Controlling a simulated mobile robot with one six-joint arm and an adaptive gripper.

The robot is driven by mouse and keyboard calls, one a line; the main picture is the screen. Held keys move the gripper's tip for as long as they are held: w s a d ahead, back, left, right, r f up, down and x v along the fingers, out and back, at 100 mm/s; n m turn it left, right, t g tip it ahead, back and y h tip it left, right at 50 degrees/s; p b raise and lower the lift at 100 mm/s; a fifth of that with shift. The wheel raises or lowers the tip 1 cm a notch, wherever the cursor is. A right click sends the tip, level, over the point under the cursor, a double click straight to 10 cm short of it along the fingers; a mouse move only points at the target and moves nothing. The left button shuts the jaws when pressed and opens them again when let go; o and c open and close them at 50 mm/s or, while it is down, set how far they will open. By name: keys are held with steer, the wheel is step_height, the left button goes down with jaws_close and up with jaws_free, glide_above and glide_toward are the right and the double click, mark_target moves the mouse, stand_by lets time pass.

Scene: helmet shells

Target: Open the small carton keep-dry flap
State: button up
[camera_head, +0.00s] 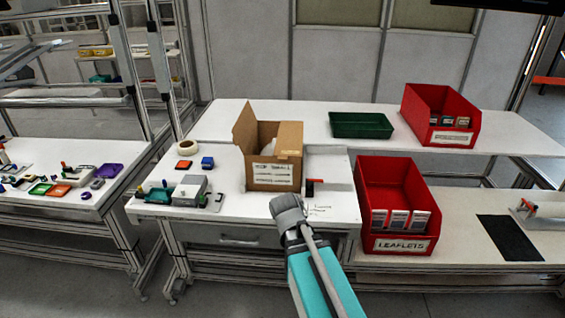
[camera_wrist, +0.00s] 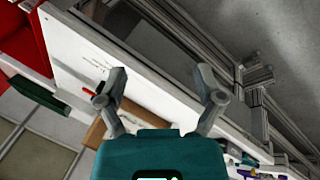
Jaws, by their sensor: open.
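The small brown carton (camera_head: 272,180) stands on the white bench in the head view, with white labels on its front. Its left flap (camera_head: 245,130) stands raised, and another flap (camera_head: 289,138) stands up at the right. Something pale shows inside. I cannot read which flap is marked keep-dry. My gripper (camera_head: 288,207) is in front of the carton, low and to the right in the picture, apparently not holding it. In the wrist view my gripper (camera_wrist: 160,78) has its two fingers spread with nothing between them. Part of the carton (camera_wrist: 96,133) shows behind the left finger.
A red leaflets bin (camera_head: 380,185) stands right of the carton, and a second red bin (camera_head: 440,112) is behind it. A green tray (camera_head: 361,125) lies on the back shelf. A grey box (camera_head: 190,190) and a tape roll (camera_head: 187,147) are at left.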

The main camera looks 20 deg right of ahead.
steer(key=w+d+n+t+h+b, duration=0.3)
steer(key=w+d+n, duration=0.15)
steer(key=w, duration=0.25)
steer(key=n+t+b, duration=0.7)
steer(key=n+t, duration=0.5)
steer(key=n, duration=1.2)
glide_toward(282, 159)
steer(key=shift+r+v, duration=0.1)
steer(key=shift+v, duration=0.8)
steer(key=shift+r+v, duration=0.15)
steer(key=shift+v, duration=0.8)
steer(key=shift+w+d, duration=0.1)
steer(key=shift+w, duration=0.05)
steer(key=x, duration=1.3)
steer(key=shift+w+d+f, duration=0.15)
steer(key=shift+w+f, duration=0.1)
steer(key=shift+f, duration=0.05)
